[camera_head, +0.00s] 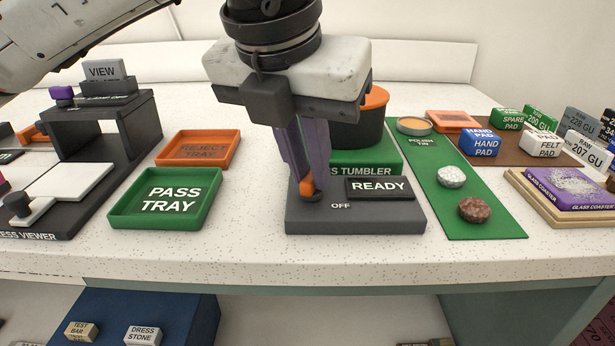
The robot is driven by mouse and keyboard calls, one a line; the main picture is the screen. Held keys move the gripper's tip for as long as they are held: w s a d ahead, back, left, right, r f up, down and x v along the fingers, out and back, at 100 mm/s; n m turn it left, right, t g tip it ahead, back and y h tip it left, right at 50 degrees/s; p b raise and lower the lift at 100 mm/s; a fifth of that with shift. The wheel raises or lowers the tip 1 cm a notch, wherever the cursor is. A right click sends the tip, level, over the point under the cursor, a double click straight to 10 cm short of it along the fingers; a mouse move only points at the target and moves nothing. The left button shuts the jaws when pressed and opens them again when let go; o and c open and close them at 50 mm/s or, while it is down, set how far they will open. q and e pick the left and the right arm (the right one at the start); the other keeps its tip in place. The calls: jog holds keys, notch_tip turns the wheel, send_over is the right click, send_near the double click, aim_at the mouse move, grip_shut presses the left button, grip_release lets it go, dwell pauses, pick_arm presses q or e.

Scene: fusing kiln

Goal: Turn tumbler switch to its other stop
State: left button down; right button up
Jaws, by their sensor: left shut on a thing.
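The tumbler switch (308,186) is an orange lever on a dark grey box (355,221) at the table's front middle. An "OFF" mark shows on the box just right of the lever's lower end. A dark "READY" plate (380,188) sits on the box's right part. My left gripper (306,182) points down from above and is shut on the orange lever, its purple fingers around it. The fingers hide much of the lever, so its exact angle is hard to tell. My right gripper is not in view.
Behind the box stands the tumbler, a dark drum (357,131) with an orange lid on a green base (366,162). The green pass tray (120,216) and orange reject tray (172,161) lie left. A green mat (465,205) with stones lies right.

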pick_arm(q)
jog(key=shift+d+n+t+y+b, duration=0.15)
jog(key=shift+n+y+b, duration=0.3)
jog(key=shift+n, duration=0.75)
jog(key=shift+n+t+y+b, duration=0.15)
jog(key=shift+n+y+b, duration=0.3)
jog(key=shift+n, duration=0.75)
jog(key=c, duration=1.8)
grip_release()
jog(key=shift+r, duration=0.1)
jog(key=p+v, duration=0.2)
jog(key=v, duration=0.8)
